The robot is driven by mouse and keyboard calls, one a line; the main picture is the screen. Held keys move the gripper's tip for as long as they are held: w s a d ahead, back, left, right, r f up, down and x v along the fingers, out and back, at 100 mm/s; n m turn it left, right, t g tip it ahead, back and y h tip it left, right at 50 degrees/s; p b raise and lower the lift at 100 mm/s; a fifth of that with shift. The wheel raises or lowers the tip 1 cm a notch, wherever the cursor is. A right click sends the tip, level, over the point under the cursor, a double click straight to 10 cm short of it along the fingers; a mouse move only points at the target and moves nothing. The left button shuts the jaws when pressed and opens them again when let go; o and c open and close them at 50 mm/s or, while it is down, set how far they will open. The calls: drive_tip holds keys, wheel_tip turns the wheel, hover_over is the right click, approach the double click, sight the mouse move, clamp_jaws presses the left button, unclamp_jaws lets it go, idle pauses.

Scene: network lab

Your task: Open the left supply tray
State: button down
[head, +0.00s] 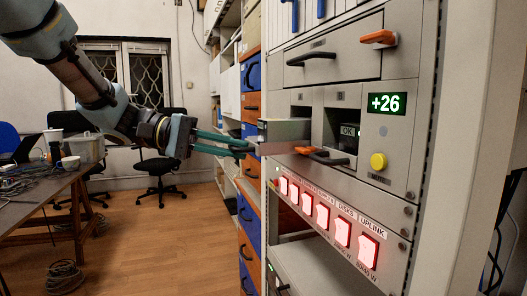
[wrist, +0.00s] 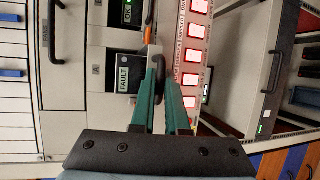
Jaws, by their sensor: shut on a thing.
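The left supply tray (head: 285,132) juts out of the grey rack panel in the head view, drawn out toward my arm. My gripper (head: 248,149) reaches in from the left, its green fingers at the tray's front. In the wrist view my gripper (wrist: 163,82) is shut on the tray's black handle (wrist: 159,68). A screen reading FAULT (wrist: 123,76) shows beside the fingers. The right tray (head: 322,152), with an orange latch and black handle, sits back in the panel near an OK screen (head: 348,132). The left tray's inside is hard to make out.
A wide drawer (head: 330,62) with an orange latch is above. A +26 display (head: 386,104) and yellow button (head: 378,161) are at right. Lit red-white switches (head: 322,217) line the panel below. A cluttered table (head: 40,200) stands left; the floor between is open.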

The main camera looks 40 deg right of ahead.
drive_tip(key=w+a, duration=0.3)
drive_tip(key=a, duration=0.6)
drive_tip(key=shift+w+a, duration=0.4)
drive_tip(key=c, duration=1.2)
unclamp_jaws()
drive_tip(key=b+v, duration=0.1)
drive_tip(key=v, duration=0.9)
drive_tip(key=shift+w+a, duration=0.3)
